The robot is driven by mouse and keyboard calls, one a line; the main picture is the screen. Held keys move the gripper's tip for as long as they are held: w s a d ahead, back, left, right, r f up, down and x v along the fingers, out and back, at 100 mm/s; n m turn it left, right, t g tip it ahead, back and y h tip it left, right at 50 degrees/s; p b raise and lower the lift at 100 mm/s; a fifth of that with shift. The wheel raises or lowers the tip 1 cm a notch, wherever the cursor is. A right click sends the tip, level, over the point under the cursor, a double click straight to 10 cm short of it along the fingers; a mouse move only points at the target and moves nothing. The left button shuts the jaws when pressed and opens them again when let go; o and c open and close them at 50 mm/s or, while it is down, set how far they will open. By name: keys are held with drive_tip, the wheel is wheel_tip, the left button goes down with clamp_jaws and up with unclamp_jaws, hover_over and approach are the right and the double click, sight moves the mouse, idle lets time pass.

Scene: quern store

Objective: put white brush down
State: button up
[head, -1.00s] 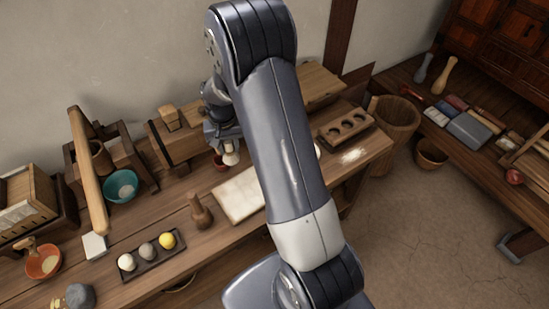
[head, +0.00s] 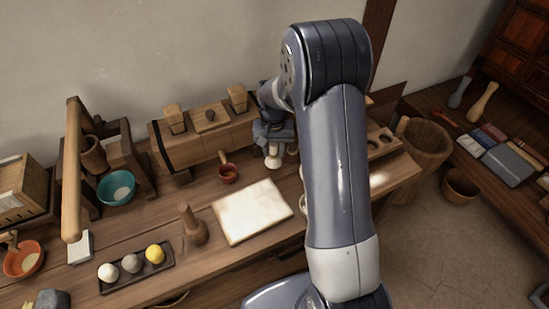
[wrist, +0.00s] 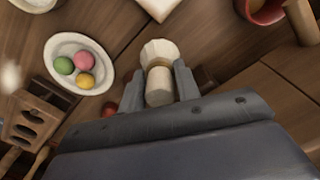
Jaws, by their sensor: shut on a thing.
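The white brush (wrist: 159,88) is pale, with a rounded handle and a wider flared end. In the wrist view it sits between the two fingers of my gripper (wrist: 160,80), which are shut on it. In the head view the brush (head: 273,156) hangs below my gripper (head: 272,142), over the wooden bench (head: 165,218). It looks to be held above the bench top, but I cannot tell the height of the gap. My arm hides part of the bench to the right of the gripper.
A small red cup (head: 228,174) and a pale board (head: 252,211) are near the brush. A white plate (wrist: 78,62) holds pink, green and orange balls. A wooden chest (head: 205,140) stands behind. Some bench wood beside the cup is bare.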

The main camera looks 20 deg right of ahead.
sight(274, 158)
drive_tip(key=shift+f, duration=1.85)
drive_tip(key=shift+f, duration=0.1)
drive_tip(key=shift+f, duration=0.15)
drive_tip(key=o, duration=0.9)
wheel_tip(274, 158, up, 13)
drive_tip(key=shift+f, duration=0.2)
drive_tip(key=shift+f, duration=0.15)
